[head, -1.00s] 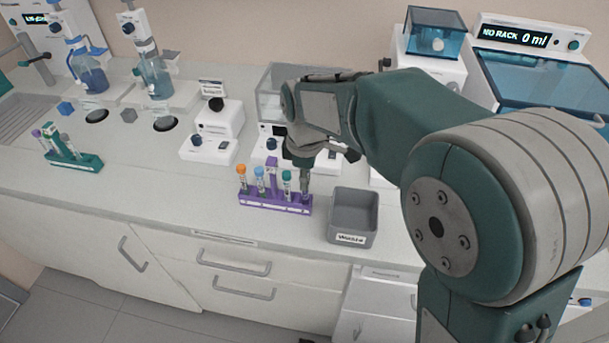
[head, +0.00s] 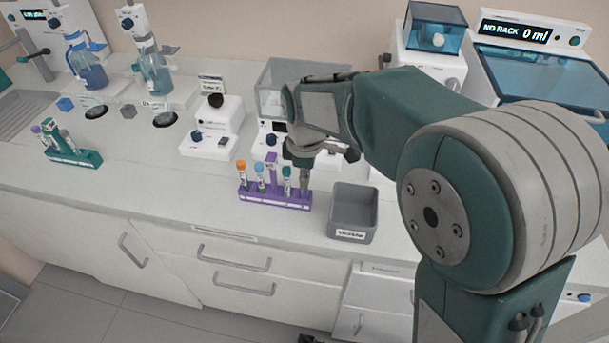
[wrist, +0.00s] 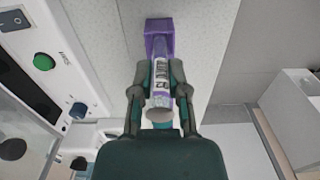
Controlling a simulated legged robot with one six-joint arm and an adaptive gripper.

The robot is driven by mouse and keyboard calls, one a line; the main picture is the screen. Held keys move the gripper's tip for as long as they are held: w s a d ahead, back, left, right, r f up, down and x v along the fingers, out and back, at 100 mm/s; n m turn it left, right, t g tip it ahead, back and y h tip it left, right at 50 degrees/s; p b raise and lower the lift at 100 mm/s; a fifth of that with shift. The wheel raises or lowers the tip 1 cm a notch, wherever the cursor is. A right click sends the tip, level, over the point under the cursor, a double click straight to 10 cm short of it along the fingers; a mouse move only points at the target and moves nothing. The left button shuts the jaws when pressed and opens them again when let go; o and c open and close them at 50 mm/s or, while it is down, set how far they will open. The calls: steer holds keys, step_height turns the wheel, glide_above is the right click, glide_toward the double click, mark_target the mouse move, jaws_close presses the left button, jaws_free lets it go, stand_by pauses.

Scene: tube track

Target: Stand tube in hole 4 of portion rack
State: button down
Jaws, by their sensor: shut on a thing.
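My gripper (head: 304,178) is over the right end of the purple rack (head: 262,201), pointing down. In the wrist view its two fingers (wrist: 162,76) are closed on a labelled tube (wrist: 161,82) with a grey cap. The tube is lined up with the end of the purple rack (wrist: 157,25). Its lower end is at or in the rack's right end; how deep it sits is hidden. Tubes with orange (head: 241,165), light blue (head: 259,168) and teal (head: 286,171) caps stand in the same rack to the left.
A grey waste bin (head: 352,212) stands close to the right of the rack. White devices (head: 215,130) stand behind it. A teal rack (head: 75,157) with tubes is far left. The counter between the two racks is clear.

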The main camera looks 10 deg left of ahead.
steer(key=shift+f, duration=0.6)
steer(key=c, duration=0.5)
jaws_free()
steer(key=shift+c, duration=0.2)
step_height(320, 180, up, 12)
steer(key=shift+w+f, duration=0.1)
stand_by(0.8)
